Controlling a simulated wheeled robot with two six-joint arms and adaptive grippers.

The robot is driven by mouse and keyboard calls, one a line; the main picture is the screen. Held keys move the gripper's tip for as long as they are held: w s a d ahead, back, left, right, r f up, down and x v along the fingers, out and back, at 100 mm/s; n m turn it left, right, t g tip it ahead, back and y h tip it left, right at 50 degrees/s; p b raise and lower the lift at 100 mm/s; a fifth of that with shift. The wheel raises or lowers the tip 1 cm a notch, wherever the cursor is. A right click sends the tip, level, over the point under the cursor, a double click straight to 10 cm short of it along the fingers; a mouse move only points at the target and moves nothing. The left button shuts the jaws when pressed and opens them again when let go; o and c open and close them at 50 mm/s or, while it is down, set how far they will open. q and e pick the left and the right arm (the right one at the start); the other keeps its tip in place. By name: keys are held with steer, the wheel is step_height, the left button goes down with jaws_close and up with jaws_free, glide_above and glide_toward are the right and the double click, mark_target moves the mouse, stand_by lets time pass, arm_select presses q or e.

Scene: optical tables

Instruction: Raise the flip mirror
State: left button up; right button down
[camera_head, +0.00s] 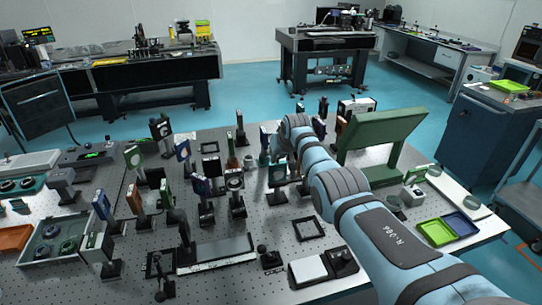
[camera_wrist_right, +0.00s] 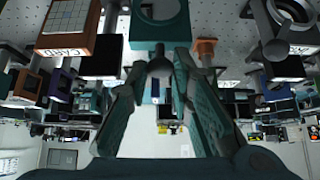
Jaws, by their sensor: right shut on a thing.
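In the right wrist view, which shows the scene upside down, a teal mount (camera_wrist_right: 158,30) stands at top centre. I take it for the flip mirror. A dark round-ended lever (camera_wrist_right: 160,66) hangs in front of it. My right gripper (camera_wrist_right: 158,72) has its two teal fingers closed in at the tips on this lever. In the head view my right arm reaches in from the lower right to the middle of the optical table. Its wrist hides the fingers and the lever there, and I cannot tell the mirror's angle. My left gripper is not in view.
Several post-mounted optics crowd the optical table (camera_head: 225,277), including a dark ring mount (camera_head: 235,181) left of my arm. A large green slanted panel (camera_head: 378,130) stands right of the wrist. A card-marked block (camera_wrist_right: 66,28) is beside the fingers. Green (camera_head: 435,233) and blue trays lie at right.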

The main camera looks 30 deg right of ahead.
steer(key=shift+w+d+r, duration=0.15)
steer(key=shift+w+r, duration=0.25)
steer(key=shift+r, duration=0.3)
steer(key=c, duration=1.7)
jaws_free()
steer(key=shift+o, duration=1.4)
steer(key=shift+w+f, duration=0.1)
steer(key=shift+f, duration=0.15)
steer(key=shift+w+f, duration=0.15)
steer(key=shift+f, duration=0.1)
steer(key=shift+s+r, duration=0.25)
steer(key=shift+s, duration=0.05)
steer(key=v, duration=1.1)
